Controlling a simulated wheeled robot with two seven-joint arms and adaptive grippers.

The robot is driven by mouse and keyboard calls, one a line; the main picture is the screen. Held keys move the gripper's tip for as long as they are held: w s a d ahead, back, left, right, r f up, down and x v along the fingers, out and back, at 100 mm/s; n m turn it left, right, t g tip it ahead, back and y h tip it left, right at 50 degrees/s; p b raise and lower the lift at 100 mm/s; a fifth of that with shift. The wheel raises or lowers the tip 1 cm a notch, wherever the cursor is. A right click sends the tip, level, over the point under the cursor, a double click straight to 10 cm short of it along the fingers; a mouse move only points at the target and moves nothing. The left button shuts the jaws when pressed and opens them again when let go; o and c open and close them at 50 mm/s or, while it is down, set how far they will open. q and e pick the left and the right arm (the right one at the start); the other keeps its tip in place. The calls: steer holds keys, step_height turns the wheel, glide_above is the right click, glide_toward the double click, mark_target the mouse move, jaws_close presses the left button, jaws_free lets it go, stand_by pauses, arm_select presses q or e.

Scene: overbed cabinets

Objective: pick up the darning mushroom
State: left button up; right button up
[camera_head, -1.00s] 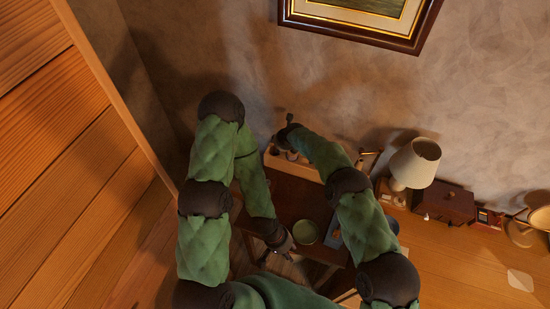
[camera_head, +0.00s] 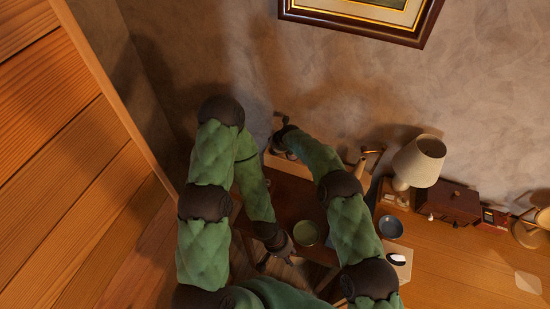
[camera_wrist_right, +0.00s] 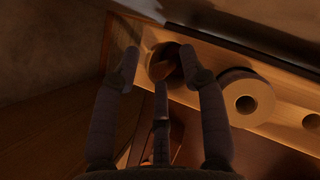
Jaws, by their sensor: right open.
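In the right wrist view, a round brown wooden piece (camera_wrist_right: 163,62) sits in a pale wooden tray (camera_wrist_right: 285,117) between my fingertips. It looks like the darning mushroom, but it is dark and partly covered, so I cannot be sure. My right gripper (camera_wrist_right: 160,72) is open around it, and contact does not show. In the head view my right gripper (camera_head: 280,122) is small and dark at the tray's left end, by the wall. My left gripper (camera_head: 272,258) hangs low by the dark table, empty as far as I see; its fingers are too dark to read.
A ring-shaped spool (camera_wrist_right: 245,97) stands close to the right finger. A green bowl (camera_head: 307,233) is on the table between my arms. A blue bowl (camera_head: 391,227), a lamp (camera_head: 419,162) and a wooden box (camera_head: 452,203) stand to the right. The wall is close behind.

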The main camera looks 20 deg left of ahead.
jaws_close()
steer(key=shift+r, duration=0.15)
